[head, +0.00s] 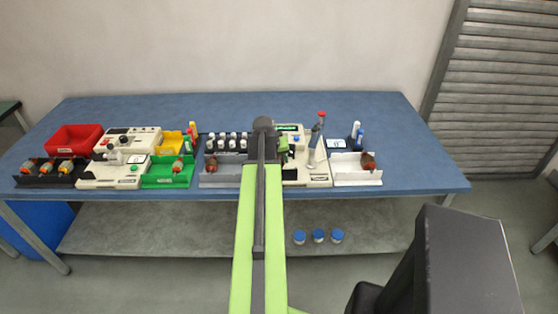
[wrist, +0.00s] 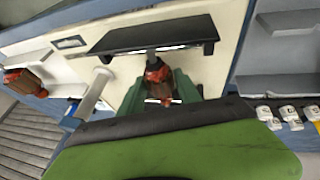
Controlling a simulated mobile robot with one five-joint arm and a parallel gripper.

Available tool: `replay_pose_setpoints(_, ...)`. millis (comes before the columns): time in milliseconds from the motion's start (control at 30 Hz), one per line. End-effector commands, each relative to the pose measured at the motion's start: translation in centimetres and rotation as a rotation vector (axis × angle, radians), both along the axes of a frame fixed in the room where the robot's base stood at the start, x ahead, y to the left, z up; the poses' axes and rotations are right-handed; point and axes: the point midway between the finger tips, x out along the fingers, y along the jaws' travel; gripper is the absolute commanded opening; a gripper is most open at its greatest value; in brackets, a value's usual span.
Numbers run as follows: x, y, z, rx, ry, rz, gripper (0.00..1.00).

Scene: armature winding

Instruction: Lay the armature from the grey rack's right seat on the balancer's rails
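The grey rack (head: 225,180) has an armature (head: 211,163) at its left end. The part of the grey rack (wrist: 285,45) in the wrist view, its right side, is empty. The balancer is the cream machine (head: 312,174) right of that rack, partly hidden by my arm. Whether the shaft rests fully on the rails is unclear.
A white tray (head: 345,182) with another armature (head: 368,162) stands right of the balancer. A grey-white post (head: 313,147) rises beside it. A green bin (head: 165,182) and a red bin (head: 74,137) are farther left.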

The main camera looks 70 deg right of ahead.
Motion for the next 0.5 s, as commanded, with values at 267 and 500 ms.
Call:
replay_pose_setpoints(267, -0.02, -0.01, 0.0, 0.0, 0.0, 0.0, 0.61)
replay_pose_setpoints(500, -0.01, 0.1, 0.29, 0.0, 0.0, 0.0, 0.61)
